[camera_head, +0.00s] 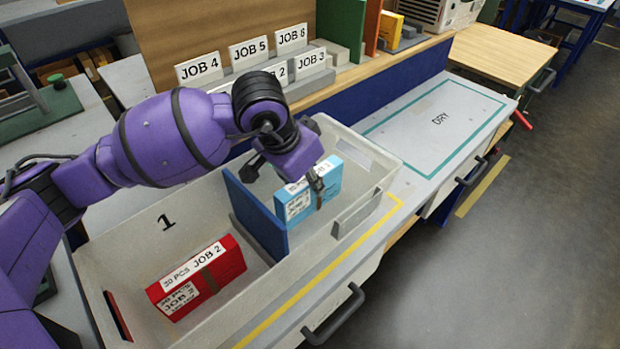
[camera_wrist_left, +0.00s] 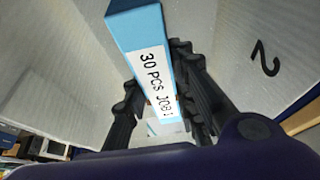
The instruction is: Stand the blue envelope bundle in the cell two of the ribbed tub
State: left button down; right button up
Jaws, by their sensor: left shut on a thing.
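The light blue envelope bundle (camera_head: 324,184) has a white "30 PCS JOB" label. It is in the far cell of the ribbed tub (camera_head: 120,245), right of the blue divider (camera_head: 256,216). In the left wrist view the bundle (camera_wrist_left: 128,28) shows between the dark fingers, near a wall marked "2". My left gripper (camera_head: 315,183) reaches down from the left and is shut on the bundle. The bundle looks upright; I cannot tell whether its bottom touches the tub floor. My right gripper is not in view.
A red "JOB 2" bundle (camera_head: 197,277) stands in the cell marked 1. Job-numbered signs (camera_head: 250,54) stand in a grey rack behind the tub. Drawer handles stick out at the front.

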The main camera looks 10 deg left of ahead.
pick_arm(q)
jog(key=shift+f, duration=0.3)
jog(key=c, duration=1.5)
grip_release()
jog(key=shift+o, duration=0.2)
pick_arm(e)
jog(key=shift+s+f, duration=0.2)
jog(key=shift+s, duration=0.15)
pick_arm(q)
jog(key=shift+r, duration=0.1)
jog(key=shift+r, duration=0.25)
jog(key=shift+r+p, duration=0.45)
jog(key=v, duration=1.1)
jog(key=shift+s+r, duration=0.1)
jog(key=shift+r, duration=0.25)
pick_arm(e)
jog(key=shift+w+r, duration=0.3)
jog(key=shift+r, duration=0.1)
